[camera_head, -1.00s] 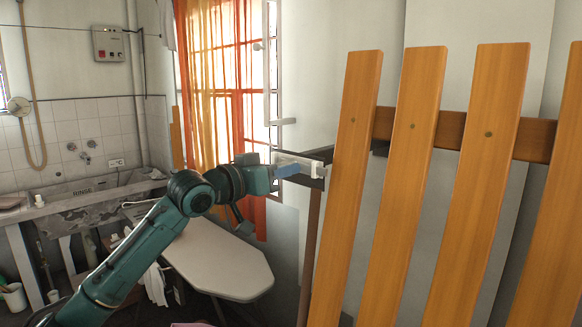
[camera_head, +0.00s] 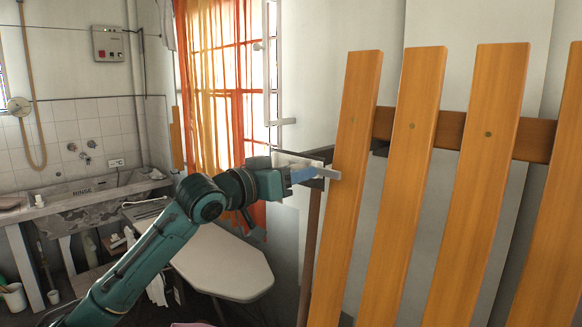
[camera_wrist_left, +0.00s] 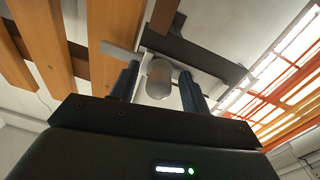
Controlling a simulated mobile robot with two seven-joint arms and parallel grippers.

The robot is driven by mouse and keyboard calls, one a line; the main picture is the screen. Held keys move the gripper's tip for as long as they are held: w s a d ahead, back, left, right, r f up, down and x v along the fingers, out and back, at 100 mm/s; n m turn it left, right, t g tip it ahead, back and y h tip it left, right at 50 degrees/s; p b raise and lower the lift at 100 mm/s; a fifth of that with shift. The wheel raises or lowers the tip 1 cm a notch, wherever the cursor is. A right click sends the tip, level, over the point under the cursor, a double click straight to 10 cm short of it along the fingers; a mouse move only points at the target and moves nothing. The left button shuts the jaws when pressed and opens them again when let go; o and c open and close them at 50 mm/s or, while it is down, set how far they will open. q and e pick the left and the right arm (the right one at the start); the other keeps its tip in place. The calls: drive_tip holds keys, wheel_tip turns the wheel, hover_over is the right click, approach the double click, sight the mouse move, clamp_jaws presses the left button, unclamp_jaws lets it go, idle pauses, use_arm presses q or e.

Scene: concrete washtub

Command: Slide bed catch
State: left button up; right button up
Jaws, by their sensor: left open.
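The bed catch is a pale bar (camera_head: 325,172) on a dark bracket (camera_head: 320,154) beside the leftmost slat of the raised bed (camera_head: 352,150). In the head view its right end reaches the edge of that slat. In the left wrist view a rounded pale knob (camera_wrist_left: 159,80) stands in front of the pale bar (camera_wrist_left: 119,50) and the dark bracket (camera_wrist_left: 200,55). My left gripper (camera_head: 304,174) is at the catch; in the left wrist view its open fingers (camera_wrist_left: 160,84) stand on either side of the knob. Whether they touch it I cannot tell. My right gripper is out of view.
An ironing board (camera_head: 225,262) stands below my left arm. Orange curtains (camera_head: 215,80) hang at the window behind. A concrete washtub (camera_head: 85,200) is at the left. The upright slats fill the right side of the head view.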

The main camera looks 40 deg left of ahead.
use_arm(q)
drive_tip(key=shift+s, duration=0.1)
drive_tip(key=shift+s+f+b, duration=0.1)
drive_tip(key=shift+s+b, duration=0.2)
drive_tip(key=shift+b, duration=0.1)
drive_tip(key=s+b, duration=0.4)
drive_tip(key=s, duration=0.2)
drive_tip(key=shift+a, duration=0.45)
drive_tip(key=shift+s, duration=0.1)
